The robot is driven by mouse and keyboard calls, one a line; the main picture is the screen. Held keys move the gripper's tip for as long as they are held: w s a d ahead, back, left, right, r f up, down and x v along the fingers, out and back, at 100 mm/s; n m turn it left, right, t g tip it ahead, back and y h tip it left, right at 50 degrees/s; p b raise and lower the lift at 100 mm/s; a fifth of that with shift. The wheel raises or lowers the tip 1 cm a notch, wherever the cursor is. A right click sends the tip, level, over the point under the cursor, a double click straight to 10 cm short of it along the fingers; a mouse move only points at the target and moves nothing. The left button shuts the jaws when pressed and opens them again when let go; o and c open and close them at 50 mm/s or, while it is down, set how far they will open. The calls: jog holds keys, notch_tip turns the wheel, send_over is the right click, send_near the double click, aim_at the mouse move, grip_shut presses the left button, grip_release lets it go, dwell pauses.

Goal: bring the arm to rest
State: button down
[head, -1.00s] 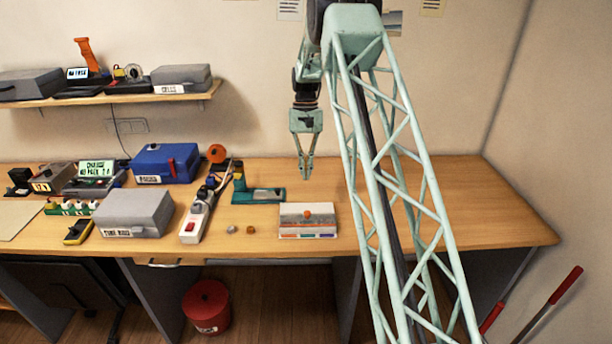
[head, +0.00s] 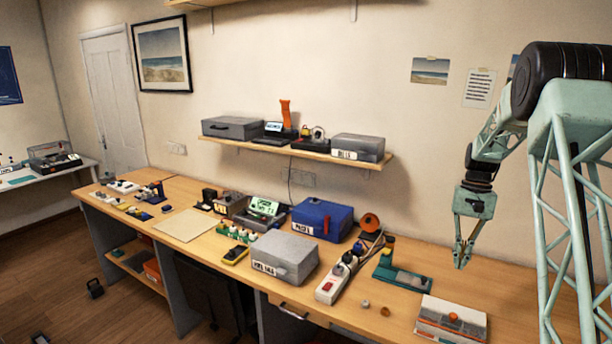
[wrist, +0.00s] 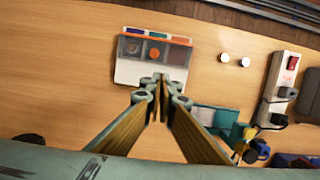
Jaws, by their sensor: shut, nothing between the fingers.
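My gripper (head: 463,262) hangs pointing down above the right part of the wooden workbench (head: 510,285). Its fingers are shut with nothing between them; the fingertips (wrist: 160,85) also meet in the wrist view. Below and in front of it is a small parts box (head: 450,320) with a clear lid and an orange knob, which the wrist view shows beyond the fingertips (wrist: 135,72). A green fixture (head: 402,277) stands on the bench to the left of the gripper. The gripper touches none of these.
A white power strip (head: 330,287), a grey case (head: 285,255) and a blue case (head: 322,217) stand left of the fixture. Two small round pieces (head: 385,311) lie near the front edge. A shelf (head: 300,152) with cases hangs on the wall. Bare bench lies right of the gripper.

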jog(key=s+a+r+n+t+b, duration=0.1)
jog(key=s+a+r, duration=0.35)
jog(key=r, duration=0.25)
jog(key=s+a+r+b, duration=0.1)
jog(key=s+a+r, duration=0.3)
jog(key=a+r, duration=0.25)
jog(key=s+a+r+n+t+h+b, duration=0.1)
jog(key=s+a+r, duration=0.35)
jog(key=s, duration=0.25)
jog(key=s+a+r+n+t+b, duration=0.1)
jog(key=s+a+r, duration=0.35)
jog(key=s, duration=0.25)
jog(key=s+a+f+n+t+b, duration=0.1)
jog(key=s+a, duration=0.2)
jog(key=s, duration=0.7)
jog(key=s+a+f+t+b, duration=0.1)
jog(key=s+a+f+b, duration=0.1)
jog(key=s, duration=0.9)
jog(key=s+a+f+n+t+b, duration=0.1)
jog(key=s+a, duration=0.2)
jog(key=s, duration=0.7)
jog(key=shift+s+a+f+n+b, duration=0.15)
jog(key=shift+s+a+n+b, duration=0.15)
jog(key=shift+a, duration=0.1)
jog(key=shift+w, duration=0.1)
